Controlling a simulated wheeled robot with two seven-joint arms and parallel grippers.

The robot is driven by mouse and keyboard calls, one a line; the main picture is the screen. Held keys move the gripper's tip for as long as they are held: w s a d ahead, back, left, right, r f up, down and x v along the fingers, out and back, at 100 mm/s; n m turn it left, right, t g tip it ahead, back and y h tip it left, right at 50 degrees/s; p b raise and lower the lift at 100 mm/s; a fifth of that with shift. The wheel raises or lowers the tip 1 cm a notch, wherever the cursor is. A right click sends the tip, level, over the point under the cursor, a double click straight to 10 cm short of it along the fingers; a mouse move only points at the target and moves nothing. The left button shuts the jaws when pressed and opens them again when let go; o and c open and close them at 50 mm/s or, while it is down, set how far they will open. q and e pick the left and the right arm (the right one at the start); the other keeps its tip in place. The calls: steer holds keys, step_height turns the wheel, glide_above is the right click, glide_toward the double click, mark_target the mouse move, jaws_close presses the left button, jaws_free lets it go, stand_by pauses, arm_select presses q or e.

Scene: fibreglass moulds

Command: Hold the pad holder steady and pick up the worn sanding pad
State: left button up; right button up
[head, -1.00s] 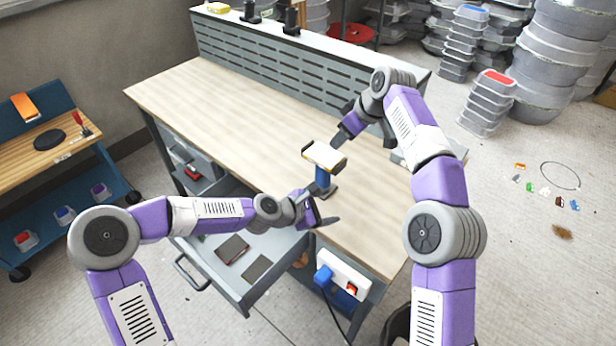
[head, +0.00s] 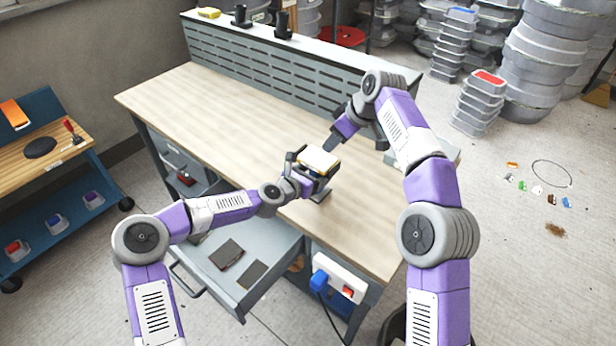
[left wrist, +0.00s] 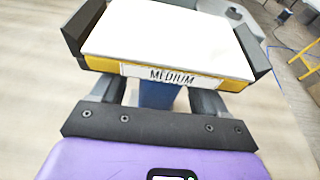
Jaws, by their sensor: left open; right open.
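The pad holder (head: 318,197) stands upright on the bench near its front edge; a blue post shows under its head in the left wrist view (left wrist: 160,94). On top is a flat pad with a white upper face (head: 319,158) and a yellow edge labelled MEDIUM (left wrist: 170,28); I cannot tell its wear. My left gripper (head: 308,172) is open, with one dark finger at each side of the pad-topped head. Whether the fingers touch it is unclear. My right gripper (head: 334,142) is open and empty, just behind and right of the holder, pointing down toward the bench.
The wooden bench top (head: 210,110) is mostly clear at left. A slotted panel (head: 290,70) rises along its back. An open drawer (head: 262,297) with flat dark sheets juts out below my left arm. A white socket box (head: 340,276) hangs on the bench's front.

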arm_select(q)
steer(key=shift+w+d+f, duration=0.15)
steer(key=shift+w+d, duration=0.15)
steer(key=shift+w, duration=0.05)
steer(key=c, duration=1.2)
arm_select(e)
steer(key=shift+o, duration=0.4)
